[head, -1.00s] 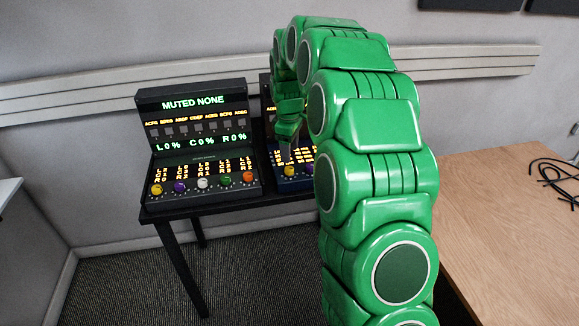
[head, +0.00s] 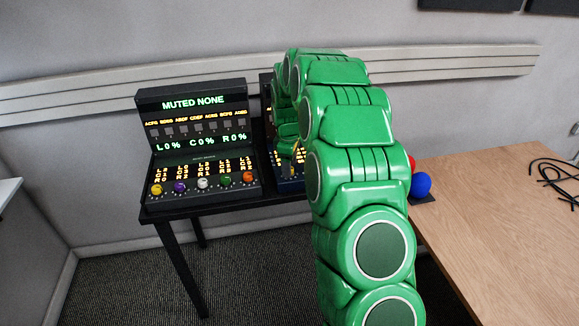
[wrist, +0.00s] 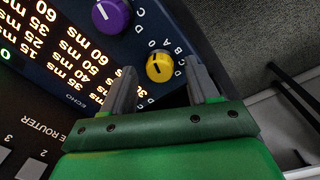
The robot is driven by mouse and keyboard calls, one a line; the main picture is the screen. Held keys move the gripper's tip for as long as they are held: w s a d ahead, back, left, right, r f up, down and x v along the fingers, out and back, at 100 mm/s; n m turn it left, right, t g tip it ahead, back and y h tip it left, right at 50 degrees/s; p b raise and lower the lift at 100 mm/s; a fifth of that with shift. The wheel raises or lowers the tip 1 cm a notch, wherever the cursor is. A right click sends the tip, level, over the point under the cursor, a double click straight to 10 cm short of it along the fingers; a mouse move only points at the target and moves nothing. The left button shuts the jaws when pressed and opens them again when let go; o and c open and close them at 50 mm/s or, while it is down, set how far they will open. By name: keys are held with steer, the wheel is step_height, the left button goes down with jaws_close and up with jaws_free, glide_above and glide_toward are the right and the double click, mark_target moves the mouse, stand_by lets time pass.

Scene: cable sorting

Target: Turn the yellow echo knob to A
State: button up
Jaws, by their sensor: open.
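The yellow echo knob (wrist: 160,67) shows in the wrist view on a dark blue panel marked ECHO (wrist: 60,78), with letters around it and a dark pointer line on its face. My gripper (wrist: 160,78) is open, with one finger on each side of the yellow knob. I cannot tell whether the fingers touch it. A purple knob (wrist: 111,15) is next to it on the same panel. In the head view my green gripper (head: 288,150) is over the blue console (head: 290,184) and hides the yellow echo knob.
A second console (head: 203,160) reading MUTED NONE stands to the left on the black table (head: 180,213), with several knobs, one also yellow (head: 157,190). A wooden table (head: 500,215) at right holds a blue ball (head: 421,185) and black cables (head: 555,170).

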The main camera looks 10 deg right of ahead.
steer(key=shift+f, duration=0.55)
steer(key=shift+c, duration=0.3)
steer(key=c, duration=1)
steer(key=shift+m, duration=3.5)
steer(key=o, duration=1.1)
steer(key=shift+c, duration=0.2)
